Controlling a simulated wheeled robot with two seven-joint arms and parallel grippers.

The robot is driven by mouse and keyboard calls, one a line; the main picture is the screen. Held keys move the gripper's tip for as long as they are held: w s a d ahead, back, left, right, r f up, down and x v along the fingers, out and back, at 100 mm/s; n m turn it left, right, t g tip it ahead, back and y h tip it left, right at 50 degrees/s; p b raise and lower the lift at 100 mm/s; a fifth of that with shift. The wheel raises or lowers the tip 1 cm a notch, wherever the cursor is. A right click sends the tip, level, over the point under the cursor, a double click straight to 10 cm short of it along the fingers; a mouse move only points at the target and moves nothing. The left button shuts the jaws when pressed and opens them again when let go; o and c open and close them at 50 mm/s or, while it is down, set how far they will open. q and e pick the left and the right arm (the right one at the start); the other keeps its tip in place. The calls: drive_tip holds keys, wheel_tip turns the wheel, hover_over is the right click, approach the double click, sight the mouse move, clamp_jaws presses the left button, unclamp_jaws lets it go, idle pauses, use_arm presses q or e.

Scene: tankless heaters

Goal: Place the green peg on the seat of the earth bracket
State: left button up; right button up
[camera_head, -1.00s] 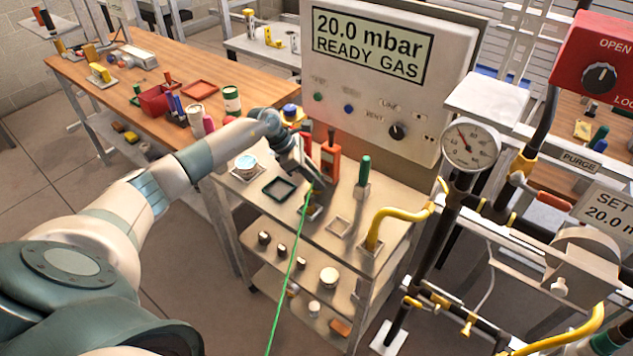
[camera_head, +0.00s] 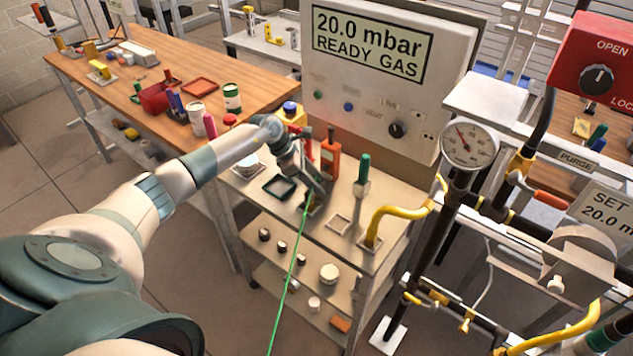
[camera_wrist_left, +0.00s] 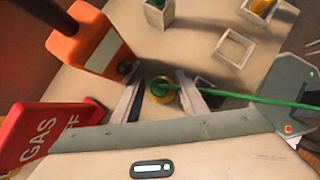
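A green peg (camera_wrist_left: 160,88) with a yellow base shows between my left gripper's fingertips in the left wrist view. A thin green cord (camera_head: 290,268) runs from there down toward the bottom of the head view. My left gripper (camera_head: 313,192) is over the cart top, its fingers pointing down. In the left wrist view the gripper (camera_wrist_left: 162,90) looks open, with a finger on each side of the peg and small gaps showing. The peg's lower part is hidden. I cannot single out the earth bracket. My right gripper is not in view.
A red GAS block (camera_wrist_left: 45,130) and an orange block (camera_wrist_left: 85,45) stand close beside the gripper. A green-handled piece (camera_head: 364,168), an empty square frame (camera_head: 338,223) and a yellow bent pipe (camera_head: 395,210) are to its right. A dark green tray (camera_head: 279,186) lies left.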

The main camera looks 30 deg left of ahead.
use_arm(q)
drive_tip(key=shift+r, duration=0.15)
drive_tip(key=shift+a+r, duration=0.15)
drive_tip(key=b+v, duration=0.3)
drive_tip(key=v, duration=0.8)
drive_tip(key=shift+r+b, duration=0.3)
drive_tip(key=shift+b, duration=0.05)
drive_tip(key=shift+o, duration=0.5)
drive_tip(key=shift+s+a, duration=0.1)
drive_tip(key=shift+s, duration=0.05)
